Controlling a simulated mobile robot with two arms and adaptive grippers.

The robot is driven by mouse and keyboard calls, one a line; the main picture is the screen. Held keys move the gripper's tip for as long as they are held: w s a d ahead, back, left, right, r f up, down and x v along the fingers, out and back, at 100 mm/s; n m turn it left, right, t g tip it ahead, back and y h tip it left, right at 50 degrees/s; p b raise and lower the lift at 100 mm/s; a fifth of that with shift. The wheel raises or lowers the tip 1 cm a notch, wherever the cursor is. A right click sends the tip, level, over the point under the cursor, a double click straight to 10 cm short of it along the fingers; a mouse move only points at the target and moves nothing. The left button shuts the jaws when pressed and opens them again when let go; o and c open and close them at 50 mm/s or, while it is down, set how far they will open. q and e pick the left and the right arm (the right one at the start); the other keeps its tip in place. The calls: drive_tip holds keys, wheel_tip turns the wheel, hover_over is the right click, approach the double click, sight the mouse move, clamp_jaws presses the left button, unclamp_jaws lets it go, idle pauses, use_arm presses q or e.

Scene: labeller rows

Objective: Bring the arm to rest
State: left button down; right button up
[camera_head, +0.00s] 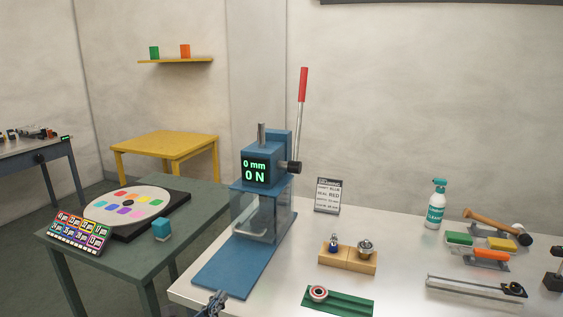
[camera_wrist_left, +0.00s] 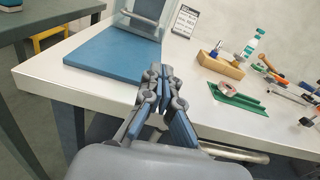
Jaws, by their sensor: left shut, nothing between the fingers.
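My left gripper (camera_head: 214,304) shows at the bottom edge of the head view, in front of the blue base plate of the press. In the left wrist view the left gripper (camera_wrist_left: 158,75) is shut with nothing between its fingers. Its fingertips appear in front of the white table's near edge, close below the blue base plate (camera_wrist_left: 108,46). Most of the left arm is out of the head view. My right gripper is in neither view.
A blue press (camera_head: 262,185) with a red-handled lever stands on the white table (camera_head: 410,255). A wooden block (camera_head: 347,260), a green holder (camera_head: 338,302), a spray bottle (camera_head: 435,205) and tools stand to the right. A dark green table (camera_head: 190,225) with a round disc is at left.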

use_arm(q)
drive_tip(key=s+a+f+n+g+y, duration=0.1)
drive_tip(key=a+f+n+g+y, duration=0.3)
drive_tip(key=f, duration=0.6)
drive_tip(key=s+a+f+n+t, duration=0.1)
drive_tip(key=a+f+n, duration=0.1)
drive_tip(key=f+n, duration=0.6)
drive_tip(key=s+a+f+n+g+y, duration=0.1)
drive_tip(key=s+a+f+n+g, duration=0.1)
drive_tip(key=s+f+n, duration=0.45)
drive_tip(key=s+a+f+n+g, duration=0.15)
drive_tip(key=s+f, duration=0.25)
drive_tip(key=f, duration=0.6)
drive_tip(key=s+a+f+n+g+y, duration=0.1)
drive_tip(key=s+f+n+g, duration=0.3)
drive_tip(key=s+f, duration=0.55)
drive_tip(key=s+f+n+g, duration=0.2)
drive_tip(key=s+f+n, duration=0.35)
drive_tip(key=s, duration=0.65)
drive_tip(key=s+d+f+n+g, duration=0.1)
drive_tip(key=s+f+n, duration=0.2)
drive_tip(key=s, duration=0.6)
drive_tip(key=s+d+f+n+g, duration=0.1)
drive_tip(key=s+f+n+g, duration=0.1)
drive_tip(key=s, duration=0.8)
drive_tip(key=shift+d+f+n, duration=0.25)
drive_tip(key=shift+f+n, duration=0.25)
drive_tip(key=shift+n, duration=0.65)
drive_tip(key=shift+s, duration=0.1)
